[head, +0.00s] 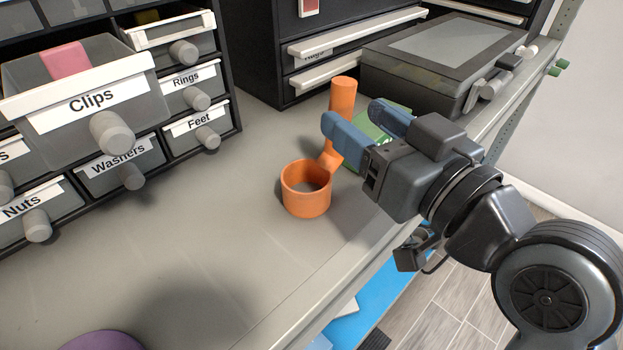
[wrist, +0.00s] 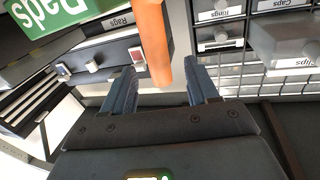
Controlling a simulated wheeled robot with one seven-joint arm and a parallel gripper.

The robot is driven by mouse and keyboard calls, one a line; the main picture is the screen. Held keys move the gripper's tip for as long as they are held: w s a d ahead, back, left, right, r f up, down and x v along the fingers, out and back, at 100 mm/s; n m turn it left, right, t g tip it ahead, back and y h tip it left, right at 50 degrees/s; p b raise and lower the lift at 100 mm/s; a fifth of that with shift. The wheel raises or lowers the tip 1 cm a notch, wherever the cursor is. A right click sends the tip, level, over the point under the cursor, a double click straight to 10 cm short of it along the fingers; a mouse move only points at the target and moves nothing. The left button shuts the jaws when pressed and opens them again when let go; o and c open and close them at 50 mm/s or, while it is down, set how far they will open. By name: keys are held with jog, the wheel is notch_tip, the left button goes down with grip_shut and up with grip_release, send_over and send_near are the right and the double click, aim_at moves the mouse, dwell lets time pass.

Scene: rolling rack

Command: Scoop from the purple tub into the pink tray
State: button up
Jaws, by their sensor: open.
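An orange scoop (head: 306,204) stands on the grey shelf, its round cup low and its handle (head: 342,96) rising up and back. My gripper (head: 360,118) is open and empty, with blue fingers beside the handle. In the wrist view the handle (wrist: 154,45) shows between the two fingertips (wrist: 160,76), with space on both sides; contact is not visible. A finger hides part of the handle in the head view. Only the rim of the purple tub (head: 103,340) shows at the bottom left edge; its contents are out of sight. I cannot identify a pink tray.
A drawer labelled Clips (head: 90,105) sticks out at the left, with a pink item (head: 64,60) inside. A green box (head: 382,121), marked Pads in the wrist view (wrist: 55,14), stands behind my gripper. A grey case (head: 440,65) is at the back right.

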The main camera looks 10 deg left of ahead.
aim_at(349, 112)
jog(key=p+x, duration=0.1)
jog(key=x, duration=0.3)
jog(key=shift+w, duration=0.25)
grip_shut()
